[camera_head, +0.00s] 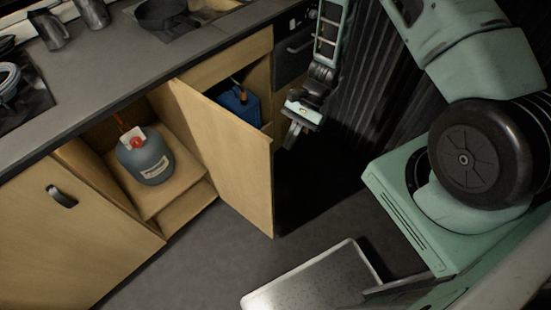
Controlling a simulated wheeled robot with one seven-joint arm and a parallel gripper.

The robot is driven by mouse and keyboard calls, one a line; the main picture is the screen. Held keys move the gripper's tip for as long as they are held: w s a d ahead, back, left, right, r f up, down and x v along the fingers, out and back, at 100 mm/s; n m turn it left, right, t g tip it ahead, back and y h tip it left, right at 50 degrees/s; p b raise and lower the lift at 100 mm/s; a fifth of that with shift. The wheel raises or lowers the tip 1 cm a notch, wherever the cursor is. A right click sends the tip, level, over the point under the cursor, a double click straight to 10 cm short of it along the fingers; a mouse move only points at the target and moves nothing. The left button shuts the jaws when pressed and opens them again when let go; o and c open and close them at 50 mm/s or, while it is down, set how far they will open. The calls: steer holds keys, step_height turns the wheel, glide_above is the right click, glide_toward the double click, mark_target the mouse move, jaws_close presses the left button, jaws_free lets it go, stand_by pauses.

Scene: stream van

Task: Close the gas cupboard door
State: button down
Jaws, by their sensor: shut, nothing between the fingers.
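The wooden cupboard door (228,155) stands open, swung out from the counter front. Its hinged side is by the post between two open compartments, and its free edge points out into the room. The left compartment holds a grey gas bottle (146,163) with a red cap. A blue container (239,104) shows above the door's top edge in the right compartment. My gripper (292,135) is shut and empty, pointing down just right of the door's upper free corner. It appears apart from the door. The door's handle and right-hand face are hidden.
A closed wooden door with a dark handle (62,196) is at the left. The worktop (95,80) carries cups and a pan. A metal-topped step or tray (315,280) lies on the floor at the front. Dark ribbed panelling (375,90) stands behind my arm.

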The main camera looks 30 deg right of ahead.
steer(key=s+a+f+p, duration=0.2)
steer(key=a+f, duration=0.1)
steer(key=a, duration=0.3)
steer(key=shift+s+a, duration=0.15)
steer(key=shift+s, duration=0.25)
steer(key=shift+a, duration=0.1)
